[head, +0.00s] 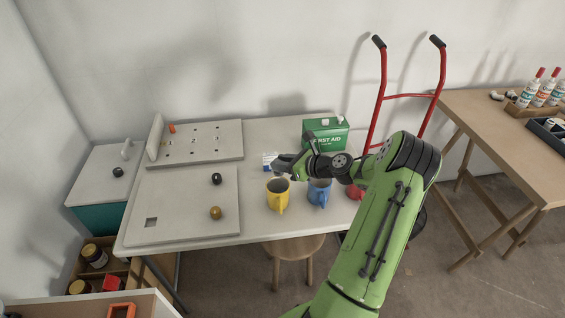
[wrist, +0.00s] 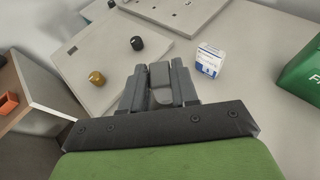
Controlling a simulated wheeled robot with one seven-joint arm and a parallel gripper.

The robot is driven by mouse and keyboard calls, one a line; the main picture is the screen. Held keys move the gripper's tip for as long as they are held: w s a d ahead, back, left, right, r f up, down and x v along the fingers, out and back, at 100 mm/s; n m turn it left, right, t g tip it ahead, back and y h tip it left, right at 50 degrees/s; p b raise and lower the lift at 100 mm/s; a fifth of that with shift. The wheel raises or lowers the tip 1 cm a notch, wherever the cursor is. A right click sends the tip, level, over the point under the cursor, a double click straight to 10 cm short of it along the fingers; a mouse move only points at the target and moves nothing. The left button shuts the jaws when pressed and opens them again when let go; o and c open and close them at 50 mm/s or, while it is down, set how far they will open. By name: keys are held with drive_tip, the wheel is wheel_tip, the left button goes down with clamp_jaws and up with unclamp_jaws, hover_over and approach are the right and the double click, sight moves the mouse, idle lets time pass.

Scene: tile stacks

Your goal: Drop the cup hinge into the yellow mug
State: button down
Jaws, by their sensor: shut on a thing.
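The yellow mug (head: 278,199) stands upright on the white table, near its front edge, in the head view. My gripper (head: 281,167) is above the mug's rim, apart from it as far as I can tell. In the wrist view my gripper (wrist: 159,72) is shut on a small grey piece, the cup hinge (wrist: 160,78), held between the fingers. The hinge is hard to tell from the grey fingers in the head view. The yellow mug is hidden in the wrist view.
A blue mug (head: 319,194) and a red mug (head: 355,191) stand right of the yellow one. A small white-blue box (head: 269,158) and a green first aid box (head: 326,134) are behind. A pale board (head: 180,208) with black and brass knobs lies left.

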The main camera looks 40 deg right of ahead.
drive_tip(key=c, duration=0.8)
unclamp_jaws()
drive_tip(key=p+v, duration=0.3)
drive_tip(key=v, duration=1.2)
drive_tip(key=shift+s+p, duration=0.4)
drive_tip(key=shift+r, duration=0.1)
